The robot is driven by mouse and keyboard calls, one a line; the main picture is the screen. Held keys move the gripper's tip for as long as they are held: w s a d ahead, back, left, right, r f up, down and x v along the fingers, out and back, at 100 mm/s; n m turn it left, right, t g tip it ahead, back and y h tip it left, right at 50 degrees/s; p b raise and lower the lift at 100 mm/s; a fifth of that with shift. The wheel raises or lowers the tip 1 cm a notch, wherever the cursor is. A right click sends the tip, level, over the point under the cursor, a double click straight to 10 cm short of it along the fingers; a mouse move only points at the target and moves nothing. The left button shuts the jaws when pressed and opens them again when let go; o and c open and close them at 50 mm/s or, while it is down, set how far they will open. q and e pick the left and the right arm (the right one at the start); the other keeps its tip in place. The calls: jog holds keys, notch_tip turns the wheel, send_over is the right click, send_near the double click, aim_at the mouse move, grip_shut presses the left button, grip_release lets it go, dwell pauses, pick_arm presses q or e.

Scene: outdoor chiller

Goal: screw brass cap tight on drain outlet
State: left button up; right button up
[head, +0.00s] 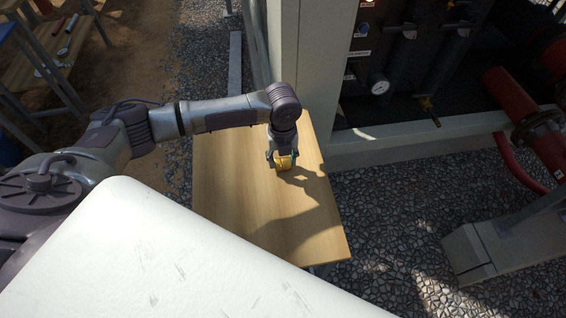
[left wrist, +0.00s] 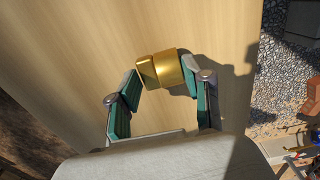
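The brass cap (head: 284,163) shows as a small gold piece at the tip of my left gripper (head: 283,157), above the wooden table. In the left wrist view the brass cap (left wrist: 166,68) is a shiny gold stepped cylinder lying sideways between the two fingertips of my left gripper (left wrist: 160,80). The fingers seem to touch it on both sides. I cannot tell whether it is lifted off the wood. A brass fitting (head: 428,108), likely the drain outlet, sticks out low on the chiller, right of the table. My right gripper is not in view.
The wooden table top (head: 225,200) is otherwise bare. A pale post and sill (head: 400,140) stand between table and fitting. A pressure gauge (head: 379,85) is above the sill, a red pipe (head: 520,115) at right. Another bench with tools (head: 65,45) is far left.

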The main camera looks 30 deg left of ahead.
aim_at(283, 162)
pick_arm(q)
jog(key=c, duration=0.6)
jog(key=shift+r, duration=0.15)
jog(key=shift+r, duration=0.2)
jog(key=r, duration=0.3)
jog(key=shift+s+d+r+b, duration=0.15)
jog(key=shift+s+r+b, duration=0.1)
jog(key=shift+r+b, duration=0.15)
jog(key=s+d+r, duration=0.4)
jog(key=s+r, duration=0.2)
jog(key=s, duration=0.4)
jog(key=shift+s+r+b, duration=0.2)
jog(key=shift+r+b, duration=0.1)
jog(key=o, duration=0.6)
grip_shut()
